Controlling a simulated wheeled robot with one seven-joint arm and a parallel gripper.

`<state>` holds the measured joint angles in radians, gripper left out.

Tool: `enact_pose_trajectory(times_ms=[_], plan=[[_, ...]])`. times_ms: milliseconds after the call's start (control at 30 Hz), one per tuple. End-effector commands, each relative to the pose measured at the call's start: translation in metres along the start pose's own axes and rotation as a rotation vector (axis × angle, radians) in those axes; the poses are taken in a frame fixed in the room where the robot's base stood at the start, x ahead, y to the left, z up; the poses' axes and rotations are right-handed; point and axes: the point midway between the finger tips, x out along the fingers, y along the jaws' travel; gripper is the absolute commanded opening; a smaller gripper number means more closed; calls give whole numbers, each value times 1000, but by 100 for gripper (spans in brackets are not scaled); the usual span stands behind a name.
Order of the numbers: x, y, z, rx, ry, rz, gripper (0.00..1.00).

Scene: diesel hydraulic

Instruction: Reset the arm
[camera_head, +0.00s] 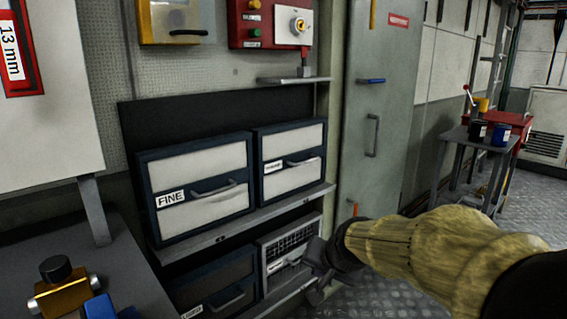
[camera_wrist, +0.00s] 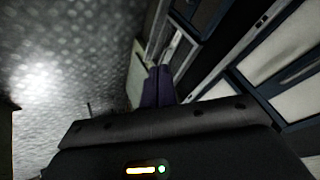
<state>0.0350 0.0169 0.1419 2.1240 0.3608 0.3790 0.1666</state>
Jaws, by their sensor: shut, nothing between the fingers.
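My arm (camera_head: 440,245) reaches in from the lower right in the head view, in a yellowish sleeve. My gripper (camera_head: 318,285) is at its end, low in front of the lower right drawer unit (camera_head: 290,245) with the mesh front. In the wrist view the two dark fingers of my gripper (camera_wrist: 158,86) lie side by side, closed, with nothing seen between them. The fingertips are close to the drawer fronts; I cannot tell whether they touch.
Drawers stand on a shelf, one labelled FINE (camera_head: 200,185). A grey cabinet (camera_head: 385,110) stands to their right. A small table (camera_head: 475,140) with a red box stands farther right. A workbench (camera_head: 100,270) is at lower left. Textured metal floor (camera_head: 375,298) is open.

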Motion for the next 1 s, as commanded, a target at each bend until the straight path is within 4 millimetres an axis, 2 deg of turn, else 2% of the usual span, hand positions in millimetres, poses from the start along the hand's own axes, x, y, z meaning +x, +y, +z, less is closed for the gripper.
enact_pose_trajectory(times_ms=[33,200,400,533,600,867,1000], plan=[[6,24,22,-44,-42,51,0],[13,84,78,-185,-162,168,0],[10,133,132,-308,-286,246,0],[4,158,165,-381,-364,278,0],[-9,149,151,-377,-353,275,0],[-40,133,132,-374,-351,274,0],[-64,121,117,-373,-351,274,0]])
